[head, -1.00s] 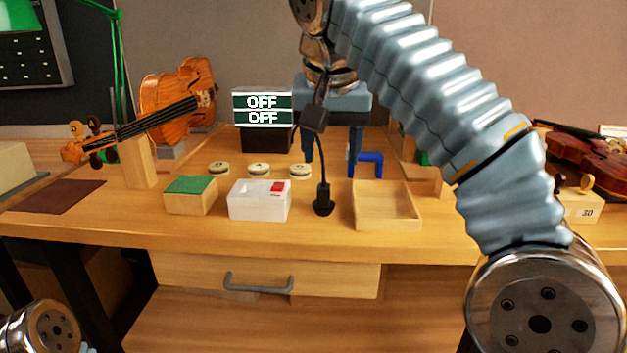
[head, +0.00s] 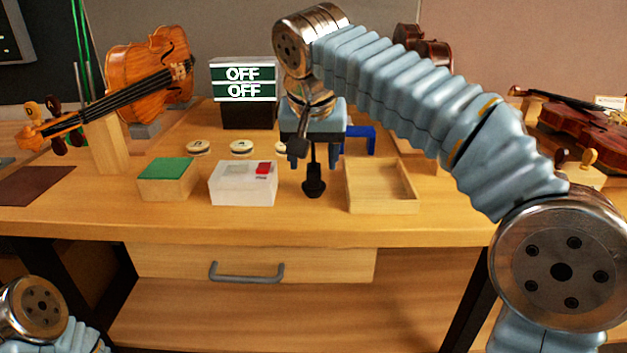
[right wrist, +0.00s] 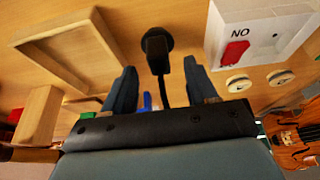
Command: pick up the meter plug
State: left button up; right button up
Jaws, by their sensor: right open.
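The meter plug (head: 314,187) is a small black plug standing upright on the bench, between a white box and a shallow wooden tray. A dark cord rises from it. My right gripper (head: 313,158) is open above and just behind it, pointing down. In the right wrist view the plug (right wrist: 157,42) and its cord line up with the gap between the two open fingers of the gripper (right wrist: 160,70). The plug lies beyond the fingertips, and nothing is held. My left gripper is out of view; only part of my left arm shows at the bottom left.
The white box (head: 243,184) with a red patch stands left of the plug, and the wooden tray (head: 384,205) right. A green-topped block (head: 168,181), several round discs (head: 241,147) and a display reading OFF (head: 243,82) are nearby. The bench front edge is clear.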

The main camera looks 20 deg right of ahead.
aim_at(313, 166)
jog(key=x, duration=0.3)
jog(key=shift+w+d+f, duration=0.1)
jog(key=shift+w+f, duration=0.1)
jog(key=shift+f, duration=0.1)
jog(key=shift+c, duration=0.3)
jog(key=c, duration=0.9)
notch_tip(313, 166, up, 3)
jog(key=shift+f, duration=0.2)
jog(key=s+a+r, duration=0.1)
jog(key=s+r, duration=0.2)
jog(key=s, duration=0.1)
jog(key=s+r, duration=0.4)
jog(key=s, duration=0.1)
jog(key=s+a+r, duration=0.1)
jog(key=s+r, duration=0.2)
jog(key=s, duration=0.2)
jog(key=shift+a+r, duration=0.2)
jog(key=shift+a, duration=0.15)
